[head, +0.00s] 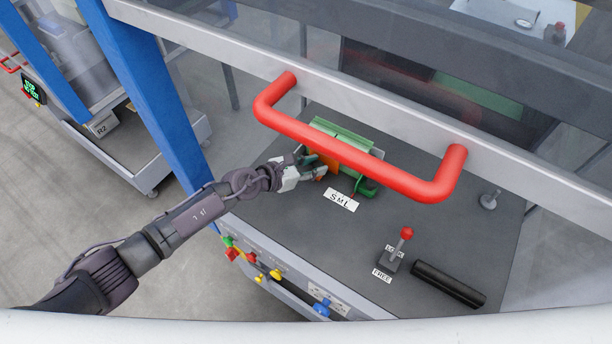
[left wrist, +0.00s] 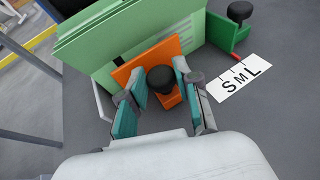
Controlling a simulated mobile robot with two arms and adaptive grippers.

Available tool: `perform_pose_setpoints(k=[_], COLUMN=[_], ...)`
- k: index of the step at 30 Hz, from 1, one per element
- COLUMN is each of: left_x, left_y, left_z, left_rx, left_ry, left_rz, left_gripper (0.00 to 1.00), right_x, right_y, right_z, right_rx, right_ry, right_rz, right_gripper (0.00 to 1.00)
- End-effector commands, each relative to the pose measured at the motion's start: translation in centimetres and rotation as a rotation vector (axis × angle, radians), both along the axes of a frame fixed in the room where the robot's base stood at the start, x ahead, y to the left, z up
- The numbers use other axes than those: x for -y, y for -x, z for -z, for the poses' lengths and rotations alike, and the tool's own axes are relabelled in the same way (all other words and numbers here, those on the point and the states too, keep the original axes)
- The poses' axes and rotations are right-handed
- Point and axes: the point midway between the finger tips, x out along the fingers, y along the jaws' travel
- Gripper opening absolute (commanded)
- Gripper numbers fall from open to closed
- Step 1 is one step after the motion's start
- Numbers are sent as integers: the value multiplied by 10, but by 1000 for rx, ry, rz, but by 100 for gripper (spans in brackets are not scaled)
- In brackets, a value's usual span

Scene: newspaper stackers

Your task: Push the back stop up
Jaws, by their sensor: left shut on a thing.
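My left gripper (head: 314,173) reaches onto the grey deck of the machine. In the left wrist view its teal-padded fingers (left wrist: 160,98) are closed around the black knob (left wrist: 161,79) of an orange stop plate (left wrist: 133,73). Which of the two is the back stop is not marked. My right gripper is out of view.
A red handle (head: 350,155) on a grey frame bar spans above the deck. A red-topped lever (head: 406,234) with LOCK and FREE labels and a black bar (head: 448,284) are at the right front. A blue post (head: 155,85) stands left.

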Motion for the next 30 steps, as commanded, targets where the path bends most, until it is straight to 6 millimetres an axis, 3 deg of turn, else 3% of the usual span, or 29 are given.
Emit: perform_pose_setpoints(k=[7, 8, 12, 23, 30], left_x=[0, 0, 0, -5, -36], left_y=[1, 1, 1, 2, 23], left_z=[1, 1, 1, 0, -15], left_rx=[-4, -4, -4, -3, -3], left_ry=[-2, -2, -2, -3, -4], left_rz=[0, 0, 0, 0, 0], left_gripper=[0, 34, 55, 55, 55], right_x=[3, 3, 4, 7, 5], right_y=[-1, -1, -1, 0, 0], right_z=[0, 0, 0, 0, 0], right_rx=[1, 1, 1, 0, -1], right_ry=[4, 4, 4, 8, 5], right_rz=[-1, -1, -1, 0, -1], right_gripper=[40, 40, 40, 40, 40])
